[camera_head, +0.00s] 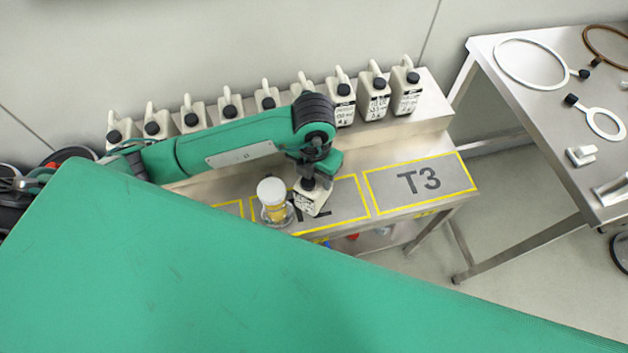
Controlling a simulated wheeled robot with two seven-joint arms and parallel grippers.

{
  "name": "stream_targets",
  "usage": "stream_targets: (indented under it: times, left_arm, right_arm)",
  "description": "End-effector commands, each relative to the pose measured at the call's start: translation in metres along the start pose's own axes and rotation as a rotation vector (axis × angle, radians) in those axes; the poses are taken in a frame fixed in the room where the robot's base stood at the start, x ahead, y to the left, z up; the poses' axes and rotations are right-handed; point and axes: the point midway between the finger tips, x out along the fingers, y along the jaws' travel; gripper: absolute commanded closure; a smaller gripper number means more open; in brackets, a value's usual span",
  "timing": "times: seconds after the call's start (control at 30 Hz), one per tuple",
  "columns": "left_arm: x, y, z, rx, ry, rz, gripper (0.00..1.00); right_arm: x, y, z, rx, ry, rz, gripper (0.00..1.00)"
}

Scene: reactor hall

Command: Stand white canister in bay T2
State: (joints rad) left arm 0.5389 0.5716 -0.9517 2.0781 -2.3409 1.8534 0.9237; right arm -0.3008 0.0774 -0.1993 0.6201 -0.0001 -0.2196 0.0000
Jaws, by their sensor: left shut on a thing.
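My left gripper (310,180) points down and is shut on a small white canister (311,201) with black printing on its side. The canister is tilted in the picture and is over or on bay T2 (350,208), a yellow-outlined area on the steel bench. I cannot tell whether its base touches the surface. The canister, the jar and my arm hide part of the T2 marking. A clear jar with a white lid and yellow contents (272,200) stands close to the left of the canister, also in the bay. My right gripper is not in view.
Several white canisters with black caps (375,95) stand in a row on the raised back shelf (432,104). Bay T3 (420,185), to the right, is empty. A second steel table (545,100) holds rings and tools. My own green body covers the foreground.

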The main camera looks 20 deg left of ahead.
Motion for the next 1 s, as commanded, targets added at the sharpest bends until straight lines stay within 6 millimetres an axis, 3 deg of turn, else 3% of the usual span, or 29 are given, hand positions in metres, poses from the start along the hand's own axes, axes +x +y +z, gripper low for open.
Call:
stream_targets:
  times: [0.37, 0.73, 0.77, 0.87, 1.0]
  left_arm:
    - [0.042, 0.0, 0.0, 0.001, 0.0, 0.0, 0.98]
    - [0.048, 0.0, 0.0, 0.002, -0.002, 0.0, 0.98]
    - [0.048, 0.0, 0.0, 0.002, -0.001, 0.0, 0.4]
    - [0.047, 0.0, 0.0, 0.001, 0.0, 0.0, 0.22]
    - [0.047, 0.0, 0.0, 0.001, 0.0, 0.0, 0.22]
  right_arm:
    - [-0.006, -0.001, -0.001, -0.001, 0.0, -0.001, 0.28]
    - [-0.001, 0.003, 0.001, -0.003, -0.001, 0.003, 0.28]
    - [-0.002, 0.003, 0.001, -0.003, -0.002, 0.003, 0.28]
    - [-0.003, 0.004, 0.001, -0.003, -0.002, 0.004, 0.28]
    - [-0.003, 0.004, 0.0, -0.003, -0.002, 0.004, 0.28]
